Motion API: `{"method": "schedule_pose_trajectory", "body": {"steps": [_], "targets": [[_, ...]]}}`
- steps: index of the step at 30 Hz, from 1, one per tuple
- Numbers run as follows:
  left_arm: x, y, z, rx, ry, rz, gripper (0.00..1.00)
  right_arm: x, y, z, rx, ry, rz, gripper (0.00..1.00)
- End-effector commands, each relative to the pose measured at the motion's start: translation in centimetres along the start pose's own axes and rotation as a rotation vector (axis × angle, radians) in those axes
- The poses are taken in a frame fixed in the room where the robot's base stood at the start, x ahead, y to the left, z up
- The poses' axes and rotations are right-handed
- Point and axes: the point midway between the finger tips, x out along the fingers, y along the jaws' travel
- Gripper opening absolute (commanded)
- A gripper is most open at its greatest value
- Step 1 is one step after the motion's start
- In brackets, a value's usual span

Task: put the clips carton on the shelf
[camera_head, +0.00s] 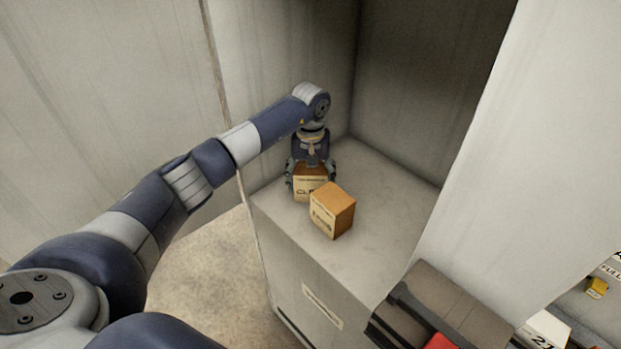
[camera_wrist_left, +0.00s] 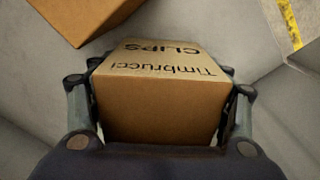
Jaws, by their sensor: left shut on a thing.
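The clips carton (camera_head: 308,188) is a small brown box with a pale label. In the left wrist view the clips carton (camera_wrist_left: 163,100) shows the words "Timbrucci CLIPS". My left gripper (camera_head: 311,178) has its fingers on both sides of the carton and is shut on it. The left gripper (camera_wrist_left: 160,115) also shows at the bottom of the wrist view. The carton is at the shelf (camera_head: 385,205), a grey surface inside a pale cabinet recess. I cannot tell whether its base touches the surface. My right gripper is not in view.
A second brown carton (camera_head: 333,211) stands on the shelf just in front and to the right of the clips carton. Pale walls enclose the recess at the back and sides. Bare shelf lies to the right. A dark case (camera_head: 440,305) and other items are at lower right.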

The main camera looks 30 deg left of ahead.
Motion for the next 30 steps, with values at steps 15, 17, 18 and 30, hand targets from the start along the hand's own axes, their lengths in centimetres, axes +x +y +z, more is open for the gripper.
{"method": "schedule_pose_trajectory", "body": {"steps": [15,17,18,30], "targets": [[0.2,0.0,0.0,0.0,-0.001,-0.001,0.91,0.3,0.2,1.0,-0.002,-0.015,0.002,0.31],[0.2,0.0,0.0,0.0,-0.001,-0.001,0.91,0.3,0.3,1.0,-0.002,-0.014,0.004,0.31],[0.2,0.0,0.0,0.0,-0.001,-0.001,0.91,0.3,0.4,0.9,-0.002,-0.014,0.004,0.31],[-3.7,0.0,-0.2,0.0,0.006,0.001,0.91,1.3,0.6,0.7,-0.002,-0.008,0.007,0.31]]}}
